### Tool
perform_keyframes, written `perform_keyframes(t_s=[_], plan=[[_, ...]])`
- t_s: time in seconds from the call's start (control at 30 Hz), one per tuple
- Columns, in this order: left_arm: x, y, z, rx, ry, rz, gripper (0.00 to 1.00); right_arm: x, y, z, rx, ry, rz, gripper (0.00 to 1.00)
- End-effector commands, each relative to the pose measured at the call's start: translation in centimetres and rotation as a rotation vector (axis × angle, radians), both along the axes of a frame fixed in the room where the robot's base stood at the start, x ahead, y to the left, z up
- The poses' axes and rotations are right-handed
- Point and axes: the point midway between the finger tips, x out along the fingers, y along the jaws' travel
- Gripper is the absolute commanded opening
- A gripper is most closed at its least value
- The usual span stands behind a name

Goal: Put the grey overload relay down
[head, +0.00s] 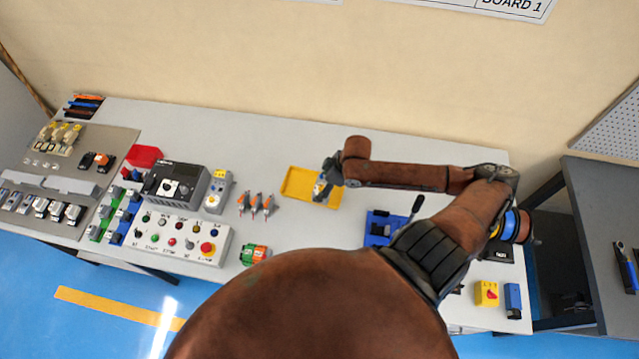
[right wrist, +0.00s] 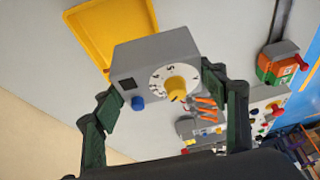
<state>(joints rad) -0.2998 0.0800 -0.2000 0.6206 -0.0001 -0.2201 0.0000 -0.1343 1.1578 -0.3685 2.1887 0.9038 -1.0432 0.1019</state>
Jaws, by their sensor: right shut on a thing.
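The grey overload relay (right wrist: 155,70) shows in the right wrist view, with a white dial, a yellow knob and a blue button on its face. My right gripper (right wrist: 168,100) is shut on it, one dark green finger on each side. In the head view my right gripper (head: 325,182) is over the yellow tray (head: 297,178) and hides part of it. The tray also shows in the right wrist view (right wrist: 88,32), behind the relay. I cannot tell whether the relay touches the tray. My left gripper is not in view.
Left of the tray stand several orange-tipped tools (head: 255,204), a grey device (head: 217,191) and a control box with buttons (head: 178,238). A blue bender with a lever (head: 383,226) stands right of the tray. Bare table lies around the tray.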

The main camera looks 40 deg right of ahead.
Motion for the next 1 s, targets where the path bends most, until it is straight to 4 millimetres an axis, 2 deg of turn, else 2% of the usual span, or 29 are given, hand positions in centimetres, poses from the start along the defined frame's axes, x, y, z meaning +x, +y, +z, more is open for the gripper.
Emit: perform_keyframes(t_s=[0.07, 0.2, 0.33, 0.57, 0.77, 1.0], plan=[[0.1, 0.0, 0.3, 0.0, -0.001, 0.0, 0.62, 1.8, -1.1, -0.7, 0.002, -0.003, -0.005, 0.3], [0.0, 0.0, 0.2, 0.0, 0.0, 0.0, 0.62, 3.4, -2.2, -3.5, 0.002, -0.002, -0.003, 0.3], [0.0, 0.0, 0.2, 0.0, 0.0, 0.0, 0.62, 4.5, -2.9, -5.2, 0.002, -0.003, -0.002, 0.3], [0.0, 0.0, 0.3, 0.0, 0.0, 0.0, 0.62, 5.5, -3.6, -6.7, 0.001, -0.001, -0.001, 0.3], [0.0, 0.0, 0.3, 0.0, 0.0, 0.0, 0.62, 5.3, -3.6, -9.3, 0.001, -0.001, -0.001, 0.3], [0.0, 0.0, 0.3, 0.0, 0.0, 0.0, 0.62, 5.3, -3.7, -9.6, -0.001, -0.002, 0.001, 0.3]])
